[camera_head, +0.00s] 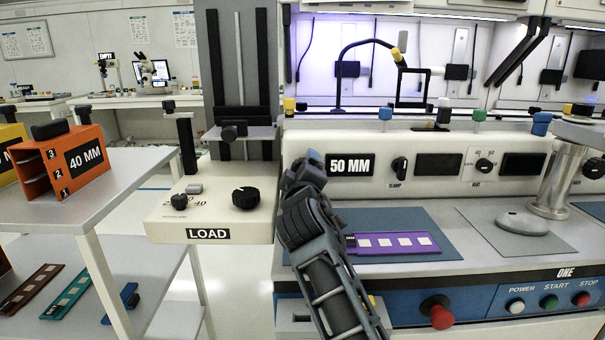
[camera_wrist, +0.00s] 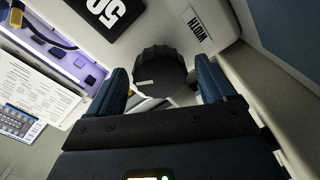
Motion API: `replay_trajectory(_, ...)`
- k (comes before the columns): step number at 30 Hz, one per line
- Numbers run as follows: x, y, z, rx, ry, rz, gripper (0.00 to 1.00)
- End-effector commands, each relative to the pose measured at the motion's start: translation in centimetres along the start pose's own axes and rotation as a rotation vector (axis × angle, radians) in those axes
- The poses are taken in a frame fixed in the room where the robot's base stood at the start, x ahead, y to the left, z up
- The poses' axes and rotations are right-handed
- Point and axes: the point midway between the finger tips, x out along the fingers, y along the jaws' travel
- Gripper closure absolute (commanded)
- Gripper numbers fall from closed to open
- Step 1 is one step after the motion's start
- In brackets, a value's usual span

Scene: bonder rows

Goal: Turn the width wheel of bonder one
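The width wheel (camera_wrist: 160,70) is a dark, ridged round knob on a pale panel in the wrist view, with a WIDTH label (camera_wrist: 199,30) beside it. My gripper (camera_wrist: 164,80) has its two blue fingers apart, one on each side of the wheel's lower part. Pale panel shows between the left finger and the wheel; I cannot tell whether either finger touches it. In the head view my gripper (camera_head: 306,168) is at the front panel of bonder one (camera_head: 566,273), just left of the 50 MM display (camera_head: 350,165). The wheel is hidden there behind my gripper.
A LOAD unit (camera_head: 207,234) with a black knob (camera_head: 246,197) stands left of my arm. A purple strip (camera_head: 398,244) lies on the bonder's deck beside my forearm. A red button (camera_head: 437,312) projects from the front edge. An orange 40 MM magazine (camera_head: 70,162) stands on the left table.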

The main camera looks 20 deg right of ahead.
Motion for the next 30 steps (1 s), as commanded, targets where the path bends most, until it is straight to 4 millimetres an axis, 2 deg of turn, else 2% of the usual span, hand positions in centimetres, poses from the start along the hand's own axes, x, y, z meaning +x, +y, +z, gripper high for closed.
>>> replay_trajectory(8,-0.3,0.0,0.0,-0.001,0.001,0.000,0.16)
replay_trajectory(11,-1.4,-0.1,0.0,-0.001,0.001,-0.001,0.16)
replay_trajectory(21,-6.6,-0.1,0.0,0.000,0.001,-0.001,0.16)
replay_trajectory(25,-7.6,-0.1,0.0,0.000,0.001,0.000,0.16)
replay_trajectory(30,-7.8,-0.1,0.0,0.000,0.000,0.000,0.16)
